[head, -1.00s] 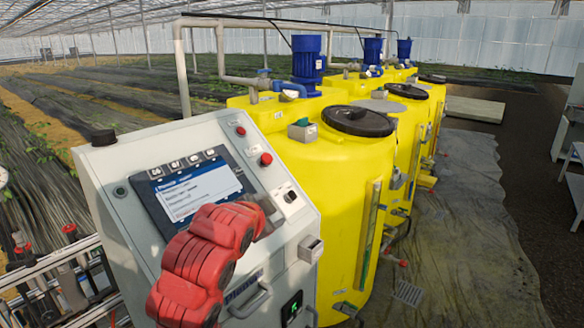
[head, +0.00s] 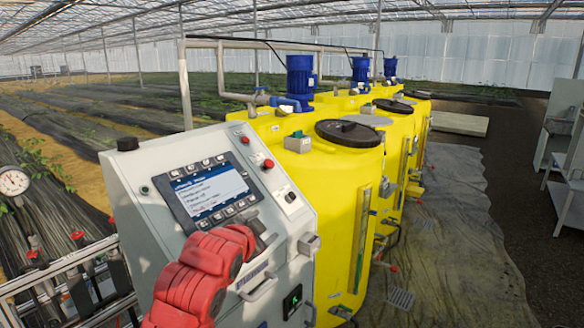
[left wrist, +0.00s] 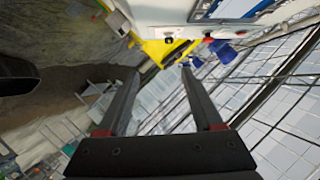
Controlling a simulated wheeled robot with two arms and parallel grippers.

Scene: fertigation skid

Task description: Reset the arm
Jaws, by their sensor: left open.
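My left arm is red and rises from the bottom of the head view in front of a pale control cabinet (head: 284,222). Its dark left gripper (head: 264,240) shows only in part beyond the red links, below the cabinet's screen (head: 208,188). In the left wrist view the two dark fingers (left wrist: 158,72) stand apart with nothing between them. Part of the cabinet and its screen shows upside down at the top of that view, beyond the fingertips. My right gripper is in neither view.
Yellow tanks (head: 345,190) with blue motors (head: 300,80) stand right behind the cabinet. A pipe rack with a gauge (head: 13,181) is at the left. A grey shelf (head: 566,150) stands far right. The covered floor (head: 460,240) between is mostly clear.

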